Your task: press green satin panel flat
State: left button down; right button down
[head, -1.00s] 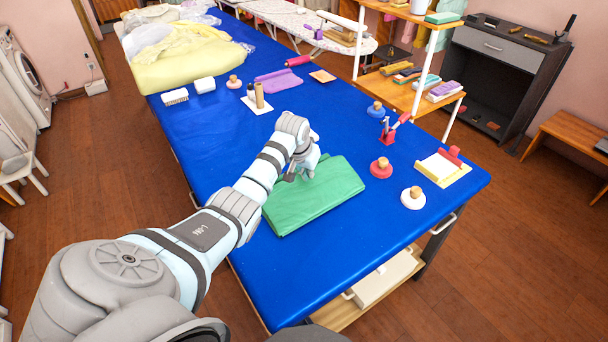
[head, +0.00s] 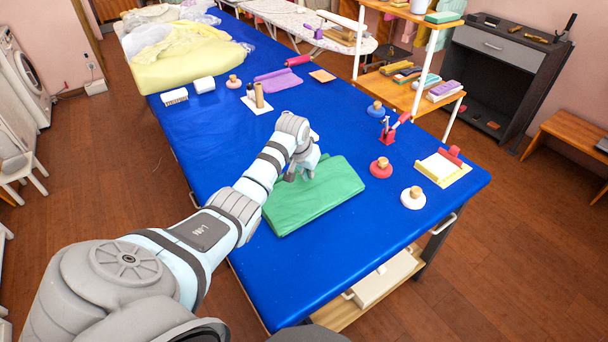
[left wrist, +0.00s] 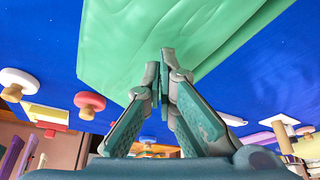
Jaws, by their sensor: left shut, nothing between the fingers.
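The green satin panel (head: 318,196) lies folded on the blue table (head: 330,270), near its front. In the left wrist view the panel (left wrist: 190,30) fills the upper middle, with soft ripples across its surface. My left gripper (head: 300,176) is at the panel's far left part, pointing down at it. In the left wrist view my left gripper (left wrist: 164,55) is shut and empty, its fingertips over the panel. I cannot tell whether the tips touch the cloth. My right gripper is not in view.
Right of the panel stand a red knobbed disc (head: 381,168), a white knobbed disc (head: 413,198) and a yellow tray (head: 460,178) with a white block. A blue knobbed disc (head: 375,110) stands farther back. The table's front is clear.

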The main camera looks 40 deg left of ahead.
aim_at(309, 183)
pick_arm(q)
jog(key=shift+f+b, duration=0.95)
jog(key=shift+f, duration=1.05)
jog(key=shift+f, duration=0.15)
notch_tip(309, 183, up, 8)
jog(key=p, duration=0.9)
jog(key=shift+r, duration=0.25)
jog(key=shift+f, duration=0.25)
